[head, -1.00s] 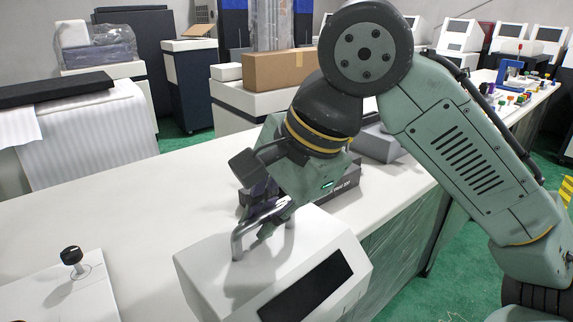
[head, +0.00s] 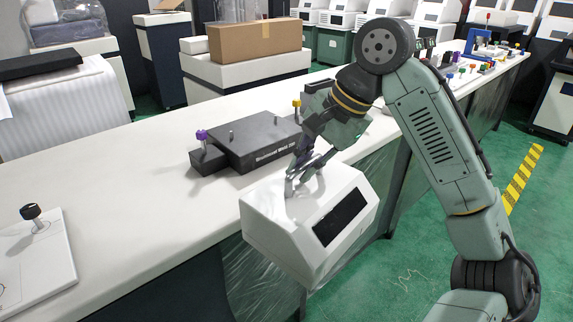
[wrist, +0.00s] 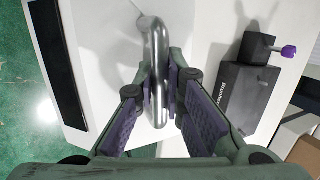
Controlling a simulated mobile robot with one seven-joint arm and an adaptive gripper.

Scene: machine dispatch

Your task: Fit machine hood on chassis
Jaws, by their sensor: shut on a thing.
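The machine hood (head: 275,213) is a white box with a slanted front and a long black panel. My gripper (head: 304,174) is shut on its metal handle and holds it in the air at the table's front edge. In the wrist view the silver handle (wrist: 156,65) runs between my gripper's pads (wrist: 160,88), with the white hood top (wrist: 103,60) beneath. The black chassis (head: 250,142) lies on the white table behind the hood, apart from it. It has a purple knob at its left, a yellow knob at its back, and upright pins. My gripper partly hides its right end.
The white table (head: 130,185) is largely clear left of the chassis. A white plate (head: 38,262) with a black knob lies at its near left. A cardboard box (head: 255,42) stands behind. Small coloured parts lie at the far right. Green floor is open at right.

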